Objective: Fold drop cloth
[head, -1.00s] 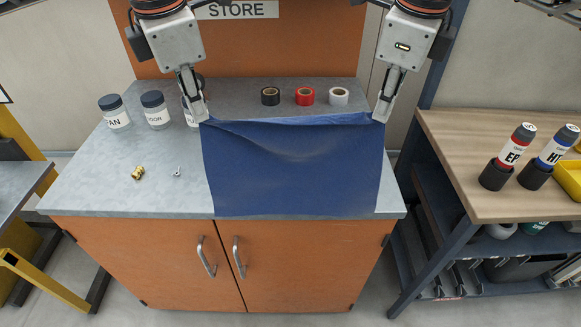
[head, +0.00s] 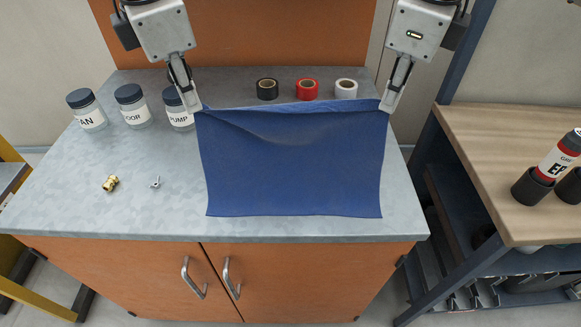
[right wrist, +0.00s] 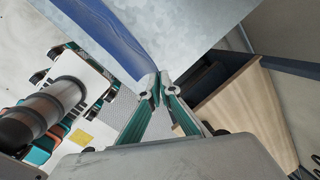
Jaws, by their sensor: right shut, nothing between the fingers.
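The blue drop cloth (head: 295,165) spreads as a wide sheet over the grey cabinet top (head: 90,195). Its far edge is raised and creased, sagging a little between my two grippers. My left gripper (head: 194,108) is shut at the cloth's far left corner, which hangs from its fingertips. My right gripper (head: 387,107) is shut, its tips touching the far right corner. In the right wrist view its closed fingertips (right wrist: 158,85) meet the end of the cloth's edge (right wrist: 112,42); no cloth shows clearly between them. The underside is hidden.
Three labelled jars (head: 133,107) stand at the back left. Three tape rolls (head: 307,90) stand behind the cloth. A brass fitting (head: 110,184) and a small metal piece (head: 155,183) lie left of it. A wooden bench (head: 490,150) stands to the right.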

